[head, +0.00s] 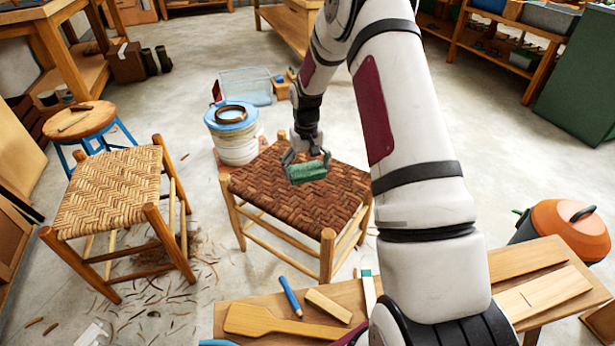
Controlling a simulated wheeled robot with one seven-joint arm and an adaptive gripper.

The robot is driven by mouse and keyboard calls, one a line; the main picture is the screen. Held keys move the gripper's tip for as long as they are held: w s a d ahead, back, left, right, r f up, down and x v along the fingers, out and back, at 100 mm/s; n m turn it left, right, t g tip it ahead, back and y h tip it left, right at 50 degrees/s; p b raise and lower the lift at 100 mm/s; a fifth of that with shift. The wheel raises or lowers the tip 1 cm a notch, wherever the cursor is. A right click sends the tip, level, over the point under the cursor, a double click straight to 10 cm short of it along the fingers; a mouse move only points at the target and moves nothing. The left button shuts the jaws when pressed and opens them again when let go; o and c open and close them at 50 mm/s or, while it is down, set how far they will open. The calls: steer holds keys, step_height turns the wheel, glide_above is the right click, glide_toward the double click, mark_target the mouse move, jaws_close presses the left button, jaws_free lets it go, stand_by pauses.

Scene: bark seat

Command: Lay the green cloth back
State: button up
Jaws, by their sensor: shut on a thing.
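The green cloth (308,173) is a small folded bundle over the dark brown woven seat (296,198) of a wooden stool, in the middle of the head view. My gripper (306,162) points down and is shut on the cloth, with one finger at each side of it. The cloth is at or just above the back half of the seat; I cannot tell whether it touches the weave.
A pale woven stool (112,185) stands on the left, with bark scraps on the floor. A white bucket (234,140) with a blue rim stands behind the dark seat. A low bench (265,312) with a blue marker (290,295) and wooden pieces lies in front. An orange-lidded pot (568,228) is at right.

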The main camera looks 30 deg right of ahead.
mark_target(310, 198)
steer(key=shift+w+d+f, duration=0.15)
steer(key=shift+d+f, duration=0.4)
steer(key=shift+f, duration=0.2)
steer(key=shift+d+f+b, duration=0.1)
steer(key=shift+f+b, duration=0.2)
steer(key=shift+b, duration=0.05)
steer(key=shift+f+b, duration=2.5)
steer(key=shift+f, duration=1.3)
steer(key=shift+f, duration=0.35)
steer(key=o, duration=0.9)
steer(key=shift+o, duration=0.2)
step_height(310, 198, up, 12)
steer(key=shift+f, duration=0.1)
